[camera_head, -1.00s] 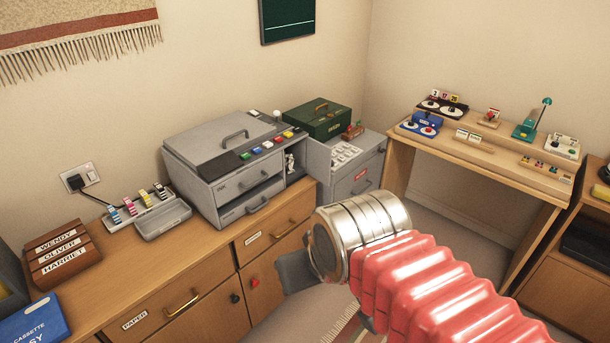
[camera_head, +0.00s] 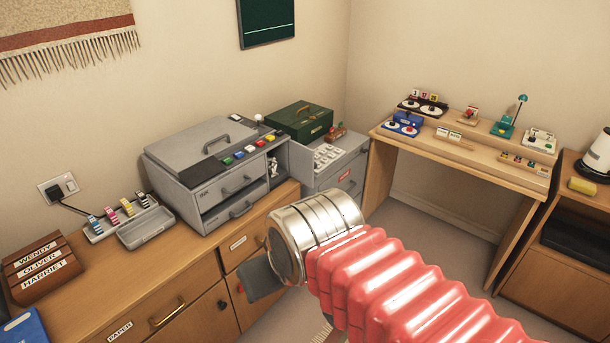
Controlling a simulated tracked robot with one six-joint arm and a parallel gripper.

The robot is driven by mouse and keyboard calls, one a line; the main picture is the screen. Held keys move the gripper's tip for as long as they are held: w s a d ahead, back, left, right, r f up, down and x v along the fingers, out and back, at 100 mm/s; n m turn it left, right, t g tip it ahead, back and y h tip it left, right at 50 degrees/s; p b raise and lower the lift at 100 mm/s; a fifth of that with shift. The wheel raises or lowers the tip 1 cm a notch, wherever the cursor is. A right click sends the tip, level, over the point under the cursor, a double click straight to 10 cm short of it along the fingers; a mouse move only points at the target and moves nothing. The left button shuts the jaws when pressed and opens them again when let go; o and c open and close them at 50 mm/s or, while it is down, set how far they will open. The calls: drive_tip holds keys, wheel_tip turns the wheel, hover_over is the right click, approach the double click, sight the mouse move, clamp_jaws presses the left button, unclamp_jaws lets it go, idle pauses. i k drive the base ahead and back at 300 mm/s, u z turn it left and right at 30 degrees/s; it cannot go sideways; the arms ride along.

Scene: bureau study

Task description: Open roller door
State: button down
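My gripper (camera_head: 262,278) is at lower centre, beyond the silver wrist and red ribbed sleeve of my arm. One dark grey finger shows in front of the wooden cabinet doors; the rest is hidden by my wrist, so I cannot tell whether it is open or shut. I cannot make out a roller door for certain. A grey machine (camera_head: 180,155) with coloured buttons stands on the wooden sideboard (camera_head: 190,262). It has two drawer fronts with handles and an open side bay holding a small white figure. The gripper is in front of and below this machine.
A green box (camera_head: 299,121) and a grey cabinet (camera_head: 347,170) stand behind the machine. A wooden desk (camera_head: 470,158) with small devices is at right, beside a shelf unit (camera_head: 560,285). Name blocks (camera_head: 42,265) are at left. Floor shows between the furniture.

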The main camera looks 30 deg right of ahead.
sight(302, 165)
drive_tip(key=i, duration=0.95)
drive_tip(key=z, duration=0.05)
